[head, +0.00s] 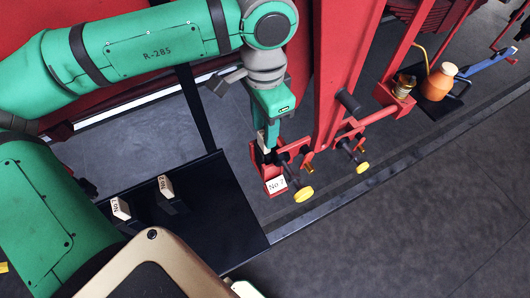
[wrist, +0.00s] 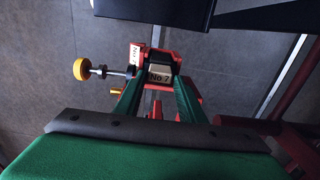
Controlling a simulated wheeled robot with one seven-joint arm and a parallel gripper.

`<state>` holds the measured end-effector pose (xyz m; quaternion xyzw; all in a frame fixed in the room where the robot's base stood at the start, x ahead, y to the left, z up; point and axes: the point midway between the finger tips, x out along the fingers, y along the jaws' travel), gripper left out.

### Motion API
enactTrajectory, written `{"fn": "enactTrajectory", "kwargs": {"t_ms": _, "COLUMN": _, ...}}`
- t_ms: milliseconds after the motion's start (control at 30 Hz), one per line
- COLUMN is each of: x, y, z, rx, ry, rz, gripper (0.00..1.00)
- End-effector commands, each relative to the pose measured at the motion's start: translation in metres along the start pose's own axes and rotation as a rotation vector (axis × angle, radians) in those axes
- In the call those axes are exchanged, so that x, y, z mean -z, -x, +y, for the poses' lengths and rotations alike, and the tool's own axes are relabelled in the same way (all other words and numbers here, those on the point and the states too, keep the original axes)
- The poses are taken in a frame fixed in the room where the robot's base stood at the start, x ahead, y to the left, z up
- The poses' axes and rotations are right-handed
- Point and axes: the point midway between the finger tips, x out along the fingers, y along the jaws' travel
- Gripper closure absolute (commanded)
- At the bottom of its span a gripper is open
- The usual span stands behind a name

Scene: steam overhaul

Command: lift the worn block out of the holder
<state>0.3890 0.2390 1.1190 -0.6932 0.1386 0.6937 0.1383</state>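The red holder (head: 274,172) hangs at the foot of a red post in the head view, with a white number plate (head: 277,185) on its front. My gripper (head: 267,144) points down over the holder. In the wrist view its green fingers (wrist: 159,88) stand on either side of the block. I cannot tell whether they touch it. The block's lower part is hidden in the holder.
A black table (head: 225,215) left of the holder carries two pale-faced blocks, one nearer (head: 120,208) and one farther (head: 166,186). Yellow knobs (head: 303,194) on rods stick out beside the holder. An orange jug (head: 440,81) and a brass tin (head: 404,86) stand at the upper right.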

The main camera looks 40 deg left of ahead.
Motion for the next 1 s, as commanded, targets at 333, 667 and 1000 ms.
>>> {"fn": "enactTrajectory", "kwargs": {"t_ms": 333, "x": 0.0, "y": -0.033, "z": 0.0, "rx": 0.0, "ry": 0.002, "rz": 0.001, "gripper": 0.64}}
{"fn": "enactTrajectory", "kwargs": {"t_ms": 667, "x": 0.0, "y": -0.033, "z": 0.0, "rx": 0.001, "ry": 0.002, "rz": 0.001, "gripper": 0.98}}
{"fn": "enactTrajectory", "kwargs": {"t_ms": 1000, "x": 0.001, "y": -0.032, "z": 0.0, "rx": 0.001, "ry": 0.002, "rz": 0.002, "gripper": 1.0}}
